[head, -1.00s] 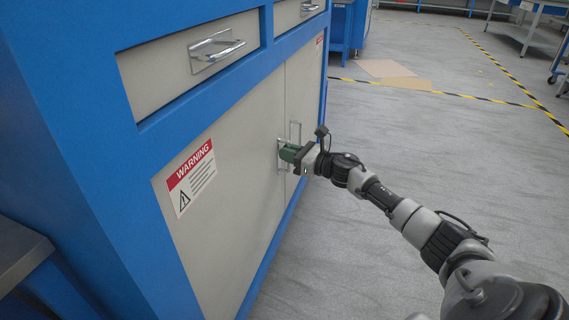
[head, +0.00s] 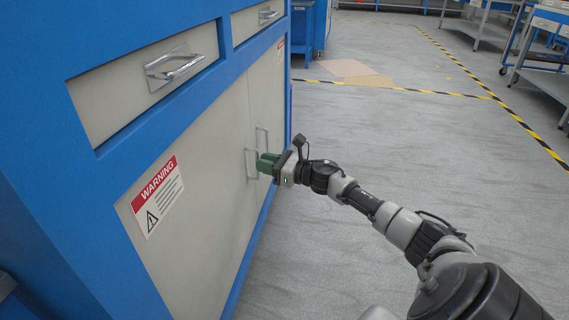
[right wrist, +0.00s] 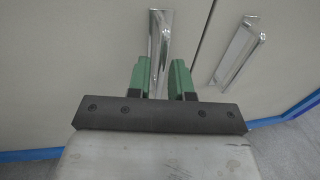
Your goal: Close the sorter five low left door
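The low left door (head: 205,205) is a beige panel with a red and white warning label (head: 158,195). It looks flush with the blue cabinet frame and the right door. Its metal handle (head: 251,163) is at its right edge. My right gripper (head: 266,163), with green fingers, is just in front of this handle. In the right wrist view the fingers (right wrist: 160,78) are open, with the lower part of the handle (right wrist: 160,40) seen between them and gaps on both sides. My left gripper is not in view.
The right door (head: 268,95) has its own handle (head: 262,140) close beside my gripper. Drawers with metal handles (head: 174,65) are above the doors. Grey floor to the right is free. Cardboard sheets (head: 355,72) lie farther back, with carts at the upper right.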

